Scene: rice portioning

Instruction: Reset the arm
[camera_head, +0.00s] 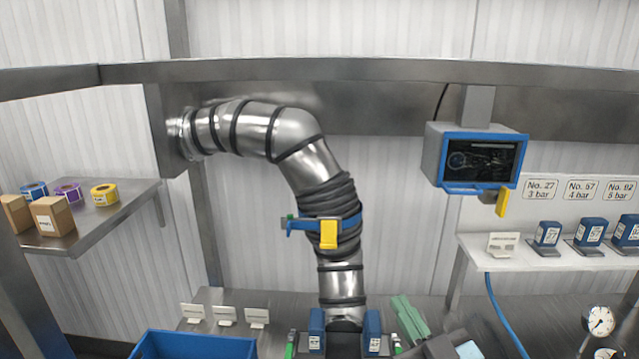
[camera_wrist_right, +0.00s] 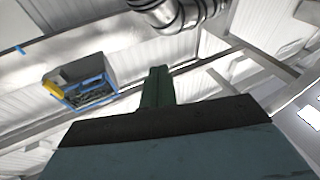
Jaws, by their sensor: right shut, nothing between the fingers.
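My right gripper (camera_head: 404,306) shows at the bottom of the head view, right of the big silver pipe's foot. Its green fingers are together and hold nothing, pointing up and away from me. In the right wrist view the green fingers (camera_wrist_right: 156,88) rise from a dark band above a blue-grey body, with no object at their tips. My left gripper is not in the head view. No rice or bowl can be made out.
A ribbed silver pipe (camera_head: 285,135) bends down from the wall to the bench, with a yellow-handled blue clamp (camera_head: 328,234). A blue bin (camera_head: 190,345) stands at lower left. A screen box (camera_head: 475,158) hangs at right above a shelf (camera_head: 530,262) with blue blocks.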

